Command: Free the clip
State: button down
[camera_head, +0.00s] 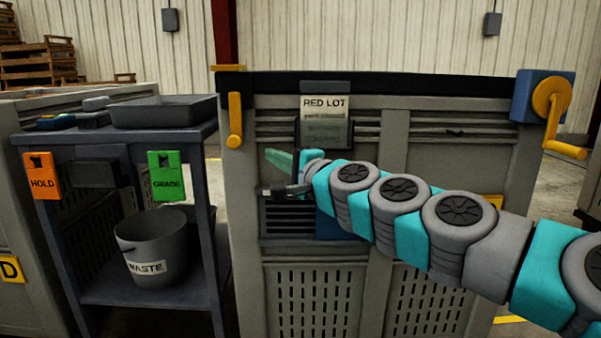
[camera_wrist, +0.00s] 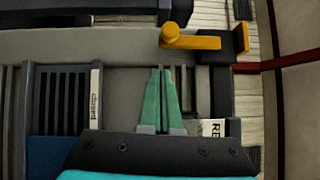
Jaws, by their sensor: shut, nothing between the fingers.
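My gripper (camera_head: 270,155) is shut and empty in front of the grey bin's (camera_head: 400,100) left part. Its green fingers show together in the wrist view (camera_wrist: 161,75). A yellow lever (camera_head: 235,118) hangs at the bin's top left corner and lies beyond the fingertips in the wrist view (camera_wrist: 195,42). The RED LOT card (camera_head: 323,105) hangs upright below a dark clip-like piece (camera_head: 320,87) at the bin's rim, partly behind a dark holder (camera_head: 325,134). The card's edge shows beside the fingers in the wrist view (camera_wrist: 213,128). I cannot tell for certain which part is the clip.
A slatted panel (camera_head: 285,220) is below my gripper, partly covered by it. A yellow crank (camera_head: 555,115) on a blue box is at the bin's right corner. A dark shelf (camera_head: 150,295) at left carries a grey tray (camera_head: 165,111) and a waste bucket (camera_head: 155,245).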

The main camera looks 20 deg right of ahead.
jog(key=v, duration=0.7)
jog(key=shift+s+f, duration=0.2)
jog(key=shift+s, duration=0.1)
dwell(0.3)
jog(key=s+a+f+n+g, duration=0.6)
jog(key=a+f, duration=0.1)
jog(key=f, duration=0.4)
jog(key=s+a+f+n+g, duration=0.5)
jog(key=s+a+f, duration=0.15)
jog(key=f, duration=0.35)
jog(key=s+d+f+n+g+h, duration=0.2)
jog(key=s+d+f+g+h, duration=0.25)
jog(key=s, duration=0.45)
jog(key=s+d+f+n+g+h, duration=0.1)
jog(key=s+d+f+n+g, duration=0.1)
jog(key=s+d+f+g, duration=0.45)
jog(key=s+r+t+p, duration=0.2)
jog(key=s+r+p, duration=0.1)
jog(key=r+p, duration=0.9)
jog(key=shift+s+a+r+t+p, duration=0.3)
jog(key=shift+t+p, duration=0.1)
jog(key=shift+p, duration=0.4)
